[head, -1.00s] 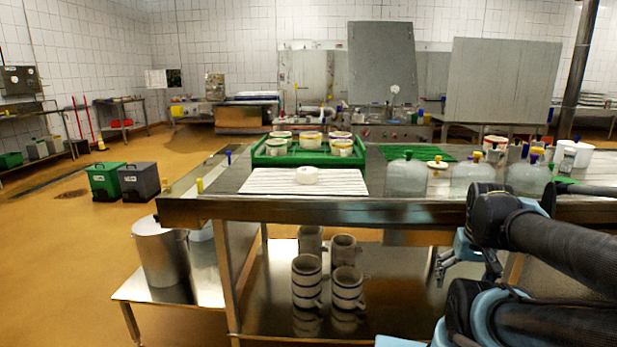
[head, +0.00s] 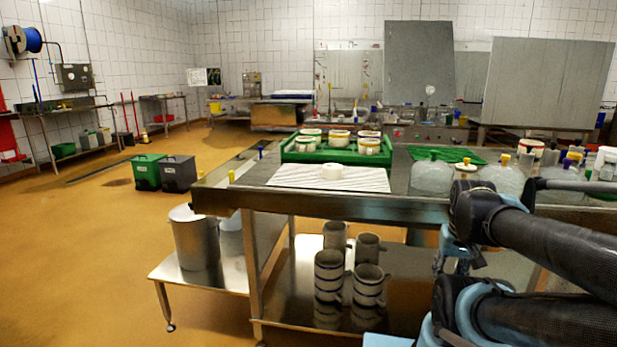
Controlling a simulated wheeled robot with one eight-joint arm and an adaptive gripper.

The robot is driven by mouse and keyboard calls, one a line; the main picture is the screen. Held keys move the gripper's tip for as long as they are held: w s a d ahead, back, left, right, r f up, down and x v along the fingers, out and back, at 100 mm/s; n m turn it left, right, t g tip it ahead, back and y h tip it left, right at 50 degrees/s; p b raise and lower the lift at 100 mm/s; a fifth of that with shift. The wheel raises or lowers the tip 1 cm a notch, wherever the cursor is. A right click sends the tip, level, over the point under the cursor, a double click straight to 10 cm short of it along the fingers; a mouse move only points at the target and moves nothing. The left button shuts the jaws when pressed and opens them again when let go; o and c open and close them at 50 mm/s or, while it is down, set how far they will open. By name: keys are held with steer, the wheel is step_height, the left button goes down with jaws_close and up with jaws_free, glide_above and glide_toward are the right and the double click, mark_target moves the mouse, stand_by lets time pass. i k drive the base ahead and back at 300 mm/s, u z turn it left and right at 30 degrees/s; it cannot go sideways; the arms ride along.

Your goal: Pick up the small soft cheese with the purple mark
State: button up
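What seems to be my gripper (head: 453,251) shows partly behind my arm links, low at the right, in front of the table and well away from the cheese. Its fingers are not clear.
Large clear jars (head: 431,178) with coloured caps stand right of the mat. Several striped mugs (head: 329,273) stand on the lower shelf. A steel pot (head: 195,240) stands on a low side table. The floor at left is open, with green and grey bins (head: 147,172) further back.

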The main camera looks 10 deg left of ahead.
mark_target(332, 171)
steer(key=u, duration=2.45)
steer(key=k, duration=1.15)
steer(key=z, duration=1.65)
steer(key=i, duration=0.5)
